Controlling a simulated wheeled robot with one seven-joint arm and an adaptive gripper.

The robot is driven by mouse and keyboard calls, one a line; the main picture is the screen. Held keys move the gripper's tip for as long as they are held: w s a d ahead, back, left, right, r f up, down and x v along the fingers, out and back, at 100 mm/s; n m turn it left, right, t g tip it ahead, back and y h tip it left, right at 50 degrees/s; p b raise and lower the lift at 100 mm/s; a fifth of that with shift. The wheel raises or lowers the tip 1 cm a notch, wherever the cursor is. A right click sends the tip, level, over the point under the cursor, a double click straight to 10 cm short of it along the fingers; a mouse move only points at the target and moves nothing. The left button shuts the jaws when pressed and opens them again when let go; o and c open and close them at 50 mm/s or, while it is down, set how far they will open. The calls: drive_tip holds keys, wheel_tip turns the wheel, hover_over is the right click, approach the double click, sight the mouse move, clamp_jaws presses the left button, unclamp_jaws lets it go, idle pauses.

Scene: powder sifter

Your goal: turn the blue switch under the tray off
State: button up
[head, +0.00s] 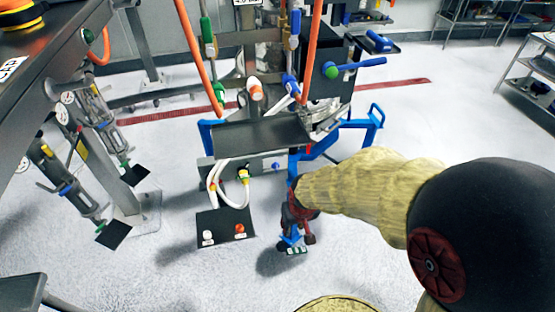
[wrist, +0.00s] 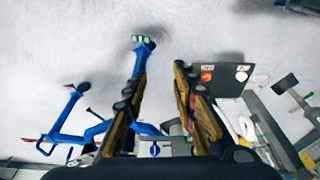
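The blue switch (head: 276,166) is a small blue knob on the front of a grey box (head: 258,178) under the dark tray (head: 262,135). In the wrist view, the blue switch (wrist: 154,149) shows low in the picture, between the bases of my fingers, on a light grey face. My gripper (head: 297,238) is in front of the blue frame, below and slightly right of the switch in the head view. In the wrist view, my gripper (wrist: 161,72) has its two fingers spread apart with nothing between them. I cannot tell whether it touches the blue frame.
The blue wheeled frame (head: 350,126) stands close behind and right of my gripper. Open floor (head: 190,275) lies in front.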

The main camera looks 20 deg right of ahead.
drive_tip(key=w+d+f+t+p, duration=0.2)
drive_tip(key=w+d+f+t, duration=0.1)
drive_tip(key=w+f, duration=0.45)
drive_tip(key=t+h, duration=0.2)
drive_tip(key=t, duration=0.6)
approach(277, 165)
drive_tip(key=b+x, duration=0.1)
drive_tip(key=x, duration=0.7)
drive_tip(key=shift+w, duration=0.25)
drive_tip(key=shift+c, duration=1)
clamp_jaws()
